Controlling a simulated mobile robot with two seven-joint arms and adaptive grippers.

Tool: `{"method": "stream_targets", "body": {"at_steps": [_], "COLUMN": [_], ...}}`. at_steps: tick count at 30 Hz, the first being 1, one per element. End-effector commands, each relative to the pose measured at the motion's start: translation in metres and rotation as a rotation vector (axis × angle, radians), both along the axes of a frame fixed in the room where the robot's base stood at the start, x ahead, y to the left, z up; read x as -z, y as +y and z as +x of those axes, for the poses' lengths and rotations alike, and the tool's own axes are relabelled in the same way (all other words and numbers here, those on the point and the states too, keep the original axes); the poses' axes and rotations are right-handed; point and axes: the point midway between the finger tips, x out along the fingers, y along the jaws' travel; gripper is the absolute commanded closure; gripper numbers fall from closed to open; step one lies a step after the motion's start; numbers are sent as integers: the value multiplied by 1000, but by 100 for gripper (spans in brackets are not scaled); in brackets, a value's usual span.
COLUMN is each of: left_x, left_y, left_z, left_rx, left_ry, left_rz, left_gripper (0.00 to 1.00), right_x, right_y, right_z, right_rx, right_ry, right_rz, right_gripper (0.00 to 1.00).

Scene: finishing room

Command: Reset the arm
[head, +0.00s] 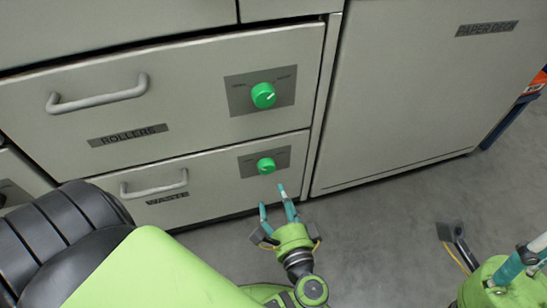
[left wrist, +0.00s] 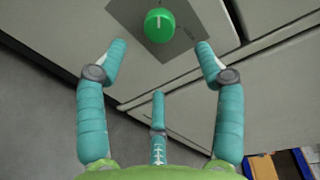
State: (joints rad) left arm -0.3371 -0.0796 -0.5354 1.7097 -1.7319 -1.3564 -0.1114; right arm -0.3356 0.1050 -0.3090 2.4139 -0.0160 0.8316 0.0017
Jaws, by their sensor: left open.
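My left gripper (head: 274,203) is open and empty in front of the waste drawer (head: 222,186), just below its green knob (head: 266,166). In the left wrist view my left gripper (left wrist: 160,50) has its teal fingers spread, with a green knob (left wrist: 160,25) on a grey plate beyond the tips. A gap shows between fingertips and knob; it appears to be the waste drawer's knob. My right gripper (head: 515,267) is partly in view at the lower right, cut by the frame edge; its opening cannot be told.
Above is the rollers drawer (head: 190,105) with a handle (head: 98,97) and another green knob (head: 264,95). Both drawers look shut. The paper deck panel (head: 415,100) stands to the right. A blue and orange object (head: 520,100) is at the right edge. The grey floor (head: 380,230) between my arms is clear.

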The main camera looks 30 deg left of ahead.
Motion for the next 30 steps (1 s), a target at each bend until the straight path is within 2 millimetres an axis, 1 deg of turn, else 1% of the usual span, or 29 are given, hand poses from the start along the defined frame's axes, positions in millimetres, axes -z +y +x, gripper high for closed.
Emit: {"method": "stream_targets", "body": {"at_steps": [3, 6, 23, 26, 28, 30], "left_x": [-1, -2, -2, 0, 3, 4], "left_y": [-10, -13, -14, -16, -23, -36], "left_z": [-9, -12, -11, -3, 10, 28], "left_rx": [1, -1, 3, 46, 115, 220], "left_ry": [1, 0, -1, 1, -1, -17], "left_rz": [0, 0, -4, -58, -148, -284], "left_gripper": [31, 31, 31, 31, 31, 31], "right_x": [0, 0, -1, -2, -4, -6], "right_y": [0, 0, 0, 1, 3, 6], "right_z": [0, 0, 0, 1, 2, 4], "right_rx": [0, 0, 0, 0, -2, -3], "right_ry": [-1, -1, -1, 7, 20, 38], "right_rz": [0, 0, 0, -4, -12, -23], "right_gripper": [60, 60, 60, 60, 60, 60]}}
